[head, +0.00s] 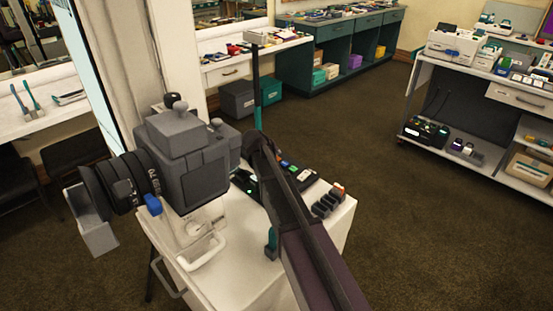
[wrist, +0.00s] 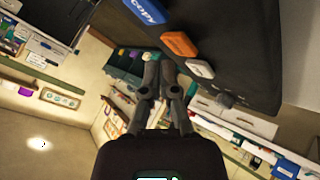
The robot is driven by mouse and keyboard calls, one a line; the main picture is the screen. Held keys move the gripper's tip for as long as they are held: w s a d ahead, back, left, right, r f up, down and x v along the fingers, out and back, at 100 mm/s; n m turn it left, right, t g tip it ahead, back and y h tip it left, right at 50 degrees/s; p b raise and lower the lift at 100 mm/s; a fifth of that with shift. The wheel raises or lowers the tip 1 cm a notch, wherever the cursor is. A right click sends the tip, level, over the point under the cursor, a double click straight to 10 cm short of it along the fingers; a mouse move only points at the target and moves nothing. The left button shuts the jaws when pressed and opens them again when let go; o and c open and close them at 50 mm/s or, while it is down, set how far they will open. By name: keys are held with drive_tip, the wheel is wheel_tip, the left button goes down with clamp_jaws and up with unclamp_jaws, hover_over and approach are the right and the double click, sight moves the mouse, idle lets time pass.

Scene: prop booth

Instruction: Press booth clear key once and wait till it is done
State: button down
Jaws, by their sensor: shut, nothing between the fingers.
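In the wrist view, a dark panel at upper right carries a row of keys. A blue key (wrist: 145,10) reads COPY; beside it are an orange key (wrist: 179,44) and a pale grey key (wrist: 200,69), whose lettering I cannot read. I cannot tell which is the clear key. A small dark knob (wrist: 224,100) follows in the row. My gripper (wrist: 160,60) is shut and empty, its fingertips to the left of the orange key in the picture; no contact shows. In the head view I cannot make out my gripper clearly.
In the head view, a grey boxy device (head: 190,150) with black rings stands by a white stand (head: 335,235) holding several small items. A pale pillar (head: 170,50) rises behind. Shelving (head: 500,170) stands at right; the brown floor between is clear.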

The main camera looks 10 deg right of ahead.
drive_tip(key=shift+r, duration=0.15)
drive_tip(key=shift+r+p, duration=2.4)
drive_tip(key=shift+p, duration=0.1)
drive_tip(key=s+d+r+g+y+p, duration=0.1)
drive_tip(key=s+g+y+p, duration=0.2)
drive_tip(key=s, duration=1.3)
drive_tip(key=s+d+r+g+y+p, duration=0.1)
drive_tip(key=s+g+y+p, duration=0.2)
drive_tip(key=s, duration=1.3)
drive_tip(key=shift+d+r+m+g+p, duration=0.3)
drive_tip(key=shift+d+r+g+p, duration=0.1)
drive_tip(key=shift+p, duration=0.75)
idle(1.0)
